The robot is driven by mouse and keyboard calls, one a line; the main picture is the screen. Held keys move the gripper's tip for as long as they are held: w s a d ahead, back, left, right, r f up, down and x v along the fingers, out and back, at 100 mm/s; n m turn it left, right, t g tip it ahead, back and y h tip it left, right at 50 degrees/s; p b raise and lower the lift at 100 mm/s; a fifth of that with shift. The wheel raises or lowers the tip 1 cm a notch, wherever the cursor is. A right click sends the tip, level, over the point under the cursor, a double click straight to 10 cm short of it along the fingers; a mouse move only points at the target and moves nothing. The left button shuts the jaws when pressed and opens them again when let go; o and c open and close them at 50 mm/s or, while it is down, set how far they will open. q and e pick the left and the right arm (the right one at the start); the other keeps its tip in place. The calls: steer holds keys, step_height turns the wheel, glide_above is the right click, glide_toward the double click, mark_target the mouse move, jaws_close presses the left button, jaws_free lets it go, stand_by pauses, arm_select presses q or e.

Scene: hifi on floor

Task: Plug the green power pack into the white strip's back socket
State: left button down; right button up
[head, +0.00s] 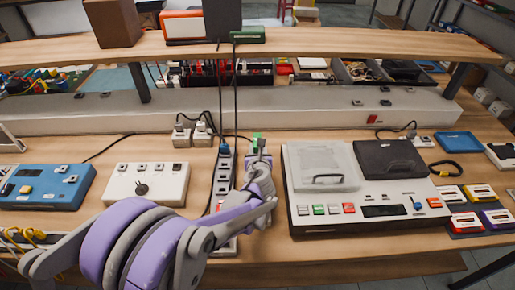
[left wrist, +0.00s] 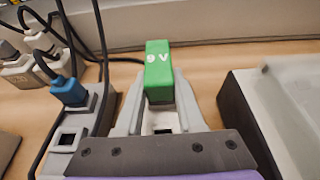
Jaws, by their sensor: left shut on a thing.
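The green power pack (head: 257,138) is a small upright block with white markings on its face. It is between the fingertips of my left gripper (head: 258,152), also seen in the left wrist view (left wrist: 158,108), which is shut on the green power pack (left wrist: 158,75). The white strip (head: 222,185) runs front to back just left of the gripper; its front part is partly hidden by my arm. A blue plug (head: 224,149) sits at its far end. The left wrist view shows the blue plug (left wrist: 68,90) and an empty socket (left wrist: 66,140) in front of it. My right gripper is out of view.
A cream box (head: 147,184) and a blue box (head: 45,186) are on the left. Black cables (head: 236,95) hang down behind the strip. White adapters (head: 190,136) stand behind left.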

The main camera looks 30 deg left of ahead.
arm_select(q)
steer(key=shift+f, duration=0.1)
stand_by(0.5)
steer(key=shift+c, duration=2.2)
jaws_free()
steer(key=v, duration=1)
steer(key=shift+s+d+p, duration=0.15)
steer(key=shift+s+p, duration=0.1)
steer(key=shift+p, duration=0.1)
step_height(320, 180, up, 6)
steer(key=p, duration=0.4)
steer(key=shift+p, duration=0.35)
steer(key=shift+s, duration=0.1)
